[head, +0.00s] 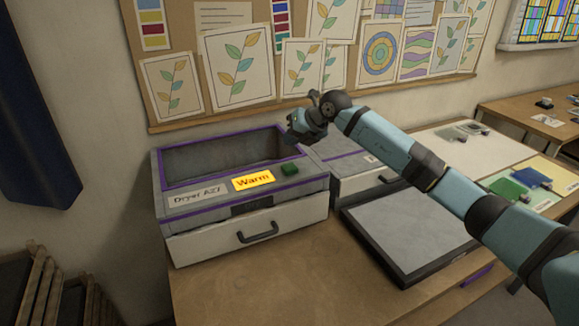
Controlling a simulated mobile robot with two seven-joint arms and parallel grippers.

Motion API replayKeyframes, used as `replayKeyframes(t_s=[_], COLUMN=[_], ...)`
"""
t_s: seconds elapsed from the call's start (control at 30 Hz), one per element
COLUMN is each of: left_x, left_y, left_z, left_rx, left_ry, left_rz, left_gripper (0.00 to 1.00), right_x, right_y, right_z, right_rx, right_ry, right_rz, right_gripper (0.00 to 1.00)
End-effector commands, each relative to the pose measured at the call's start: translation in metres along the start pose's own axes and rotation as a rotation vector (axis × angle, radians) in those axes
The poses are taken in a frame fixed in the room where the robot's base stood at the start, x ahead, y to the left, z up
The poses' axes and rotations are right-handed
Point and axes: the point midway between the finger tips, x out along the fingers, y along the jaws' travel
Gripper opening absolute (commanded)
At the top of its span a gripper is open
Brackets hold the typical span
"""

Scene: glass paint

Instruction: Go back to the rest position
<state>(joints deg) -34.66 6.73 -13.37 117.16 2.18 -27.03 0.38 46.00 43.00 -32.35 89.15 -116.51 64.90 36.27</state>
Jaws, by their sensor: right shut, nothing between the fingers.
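My right gripper (296,136) is shut and empty. It hangs in the air in front of the board, over the back right corner of the dryer box (200,212) in the picture. My right arm reaches in from the lower right. The dryer box is grey with purple trim, a "Dryer A21" label, an orange "Warm" sign (253,180) and a green button (290,169). The top of the box looks open. My left gripper is not in view.
A white drawer with a dark handle (259,233) is at the box's front. A dark-framed flat panel (405,232) lies right of it, partly under my arm. A second grey unit (346,158) stands behind. Green and blue pieces (506,190) lie further right. Bare wood (300,285) shows in front.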

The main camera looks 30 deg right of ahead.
Motion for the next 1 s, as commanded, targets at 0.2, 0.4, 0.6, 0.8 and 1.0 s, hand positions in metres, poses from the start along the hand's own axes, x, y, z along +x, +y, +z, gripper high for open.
replayKeyframes(t_s=[0.2,0.4,0.6,0.8,1.0], left_x=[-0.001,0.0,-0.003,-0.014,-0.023], left_y=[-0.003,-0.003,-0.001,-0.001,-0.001], left_z=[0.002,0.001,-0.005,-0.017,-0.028], left_rx=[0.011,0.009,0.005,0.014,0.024], left_ry=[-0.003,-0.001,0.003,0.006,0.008], left_rz=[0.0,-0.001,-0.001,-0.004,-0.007], left_gripper=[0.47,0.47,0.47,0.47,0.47], right_x=[0.0,0.0,0.017,0.044,0.044], right_y=[0.0,0.0,0.018,0.072,0.11], right_z=[0.0,0.0,-0.028,-0.111,-0.179], right_rx=[0.0,0.0,0.025,0.189,0.494], right_ry=[0.0,0.0,0.042,0.13,0.144], right_rz=[0.0,0.001,0.108,0.46,0.772], right_gripper=[0.0,0.0,0.0,0.0,0.0])
